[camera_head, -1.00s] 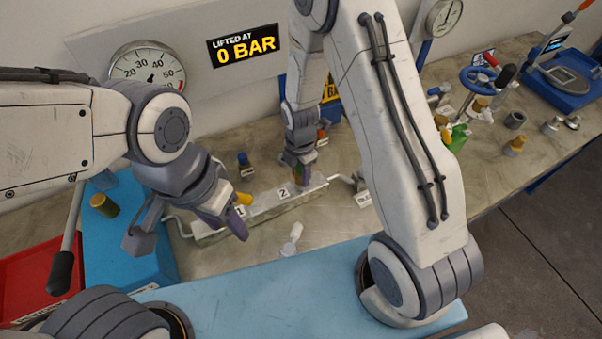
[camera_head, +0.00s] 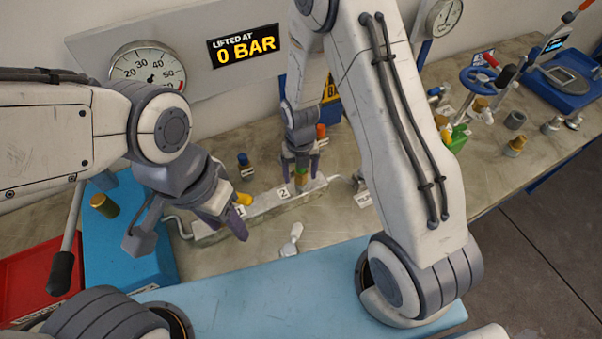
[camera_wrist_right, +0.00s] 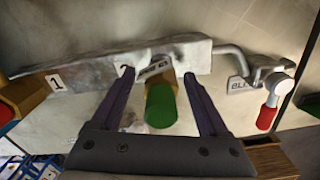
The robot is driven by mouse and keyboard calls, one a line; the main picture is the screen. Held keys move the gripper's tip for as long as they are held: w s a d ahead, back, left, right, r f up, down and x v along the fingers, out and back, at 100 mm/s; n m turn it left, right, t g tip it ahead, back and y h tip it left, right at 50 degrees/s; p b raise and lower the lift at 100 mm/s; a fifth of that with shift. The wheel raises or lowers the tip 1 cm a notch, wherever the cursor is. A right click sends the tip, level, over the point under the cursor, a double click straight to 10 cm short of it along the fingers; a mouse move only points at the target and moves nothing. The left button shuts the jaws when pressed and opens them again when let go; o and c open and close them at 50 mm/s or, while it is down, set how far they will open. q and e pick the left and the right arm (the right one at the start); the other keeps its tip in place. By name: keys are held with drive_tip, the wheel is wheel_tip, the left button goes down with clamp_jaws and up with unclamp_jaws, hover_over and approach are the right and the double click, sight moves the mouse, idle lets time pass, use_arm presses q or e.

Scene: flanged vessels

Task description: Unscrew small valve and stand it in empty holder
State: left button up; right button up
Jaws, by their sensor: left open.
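A manifold block (camera_head: 262,208) lies on the bench with number labels on it. At the label 2 stands a small valve with a green cap and brass body; it shows in the head view (camera_head: 302,171) and in the right wrist view (camera_wrist_right: 160,106). My right gripper (camera_head: 301,185) is over it, with its fingers apart on either side of the valve; gaps show in the wrist view (camera_wrist_right: 158,78). A yellow-capped part (camera_head: 244,198) is at the label 1 end. My left gripper (camera_head: 236,222) is open beside it, apparently holding nothing. I cannot make out the empty holder.
A bleed lever with a red handle (camera_wrist_right: 268,117) is at the manifold's end. A blue-topped part (camera_head: 243,160) and an orange-topped part (camera_head: 321,131) stand behind the manifold. A pale fitting (camera_head: 292,240) lies in front. The gauge panel's sign (camera_head: 245,47) reads 0 BAR.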

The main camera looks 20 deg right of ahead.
wheel_tip(320, 180, up, 10)
drive_tip(key=shift+r+b, duration=0.25)
drive_tip(key=shift+b, duration=0.85)
drive_tip(key=shift+c, duration=0.4)
